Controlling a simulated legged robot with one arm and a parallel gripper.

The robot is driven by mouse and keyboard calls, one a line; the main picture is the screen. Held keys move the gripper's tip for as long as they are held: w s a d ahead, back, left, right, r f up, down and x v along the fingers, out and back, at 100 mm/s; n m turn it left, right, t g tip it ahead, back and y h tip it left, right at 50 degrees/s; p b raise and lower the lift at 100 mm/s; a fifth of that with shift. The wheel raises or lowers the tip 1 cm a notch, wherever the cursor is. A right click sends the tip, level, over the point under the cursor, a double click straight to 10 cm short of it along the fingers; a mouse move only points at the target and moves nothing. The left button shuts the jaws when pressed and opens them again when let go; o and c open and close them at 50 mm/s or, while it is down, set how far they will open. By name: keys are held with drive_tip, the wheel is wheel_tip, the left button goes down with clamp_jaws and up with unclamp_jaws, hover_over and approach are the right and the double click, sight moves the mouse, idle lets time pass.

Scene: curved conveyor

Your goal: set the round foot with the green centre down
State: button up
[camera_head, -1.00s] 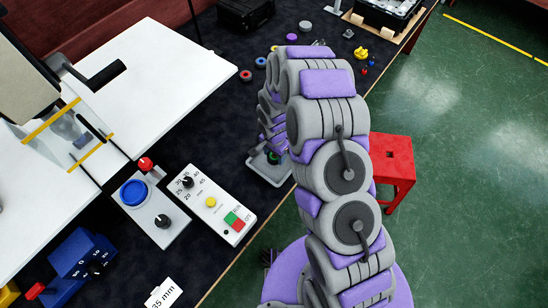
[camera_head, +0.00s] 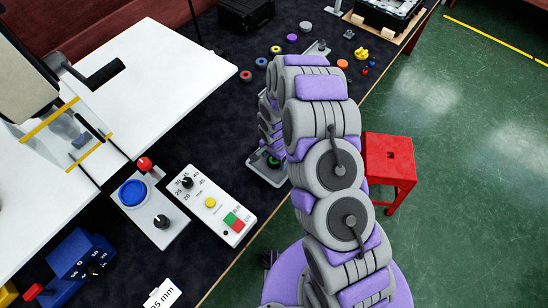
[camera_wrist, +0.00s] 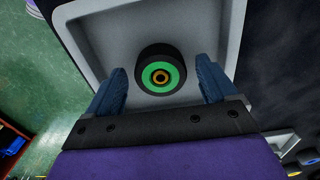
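The round foot with the green centre (camera_wrist: 160,52) is black-rimmed with a small orange ring in its middle. In the wrist view it lies in a grey tray (camera_wrist: 97,35), apart from the tray's walls. My gripper (camera_wrist: 164,84) is open, with one blue finger on each side below the foot and visible gaps between fingers and foot. In the head view the foot (camera_head: 273,162) shows only as a small green bit beside my arm, and the tray (camera_head: 262,174) is partly hidden by it.
A white control box (camera_head: 215,207) with buttons stands left of the tray. A red stool (camera_head: 390,165) stands on the green floor at right. Loose coloured round feet, including an orange one (camera_head: 342,64), lie on the dark table further back.

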drive_tip(key=shift+r, duration=0.1)
drive_tip(key=s+d+r+n+p, duration=0.1)
drive_tip(key=s+d+r, duration=0.1)
drive_tip(key=r, duration=0.9)
drive_tip(key=s+d+r+n+p, duration=0.1)
drive_tip(key=s+d+r, duration=0.1)
drive_tip(key=r, duration=1)
drive_tip(key=s+d+r+n, duration=0.2)
drive_tip(key=s+r, duration=0.4)
drive_tip(key=s, duration=0.3)
drive_tip(key=s+d+r+n+g, duration=0.1)
drive_tip(key=s+d+r, duration=0.3)
drive_tip(key=s, duration=0.5)
drive_tip(key=s+d+r+n, duration=0.2)
drive_tip(key=s+d+r, duration=0.2)
drive_tip(key=s+r, duration=0.4)
drive_tip(key=shift+s+r+n+g, duration=0.15)
drive_tip(key=shift+s+n+g, duration=0.25)
drive_tip(key=shift+s, duration=0.65)
drive_tip(key=shift+f+b, duration=0.9)
drive_tip(key=shift+b, duration=0.2)
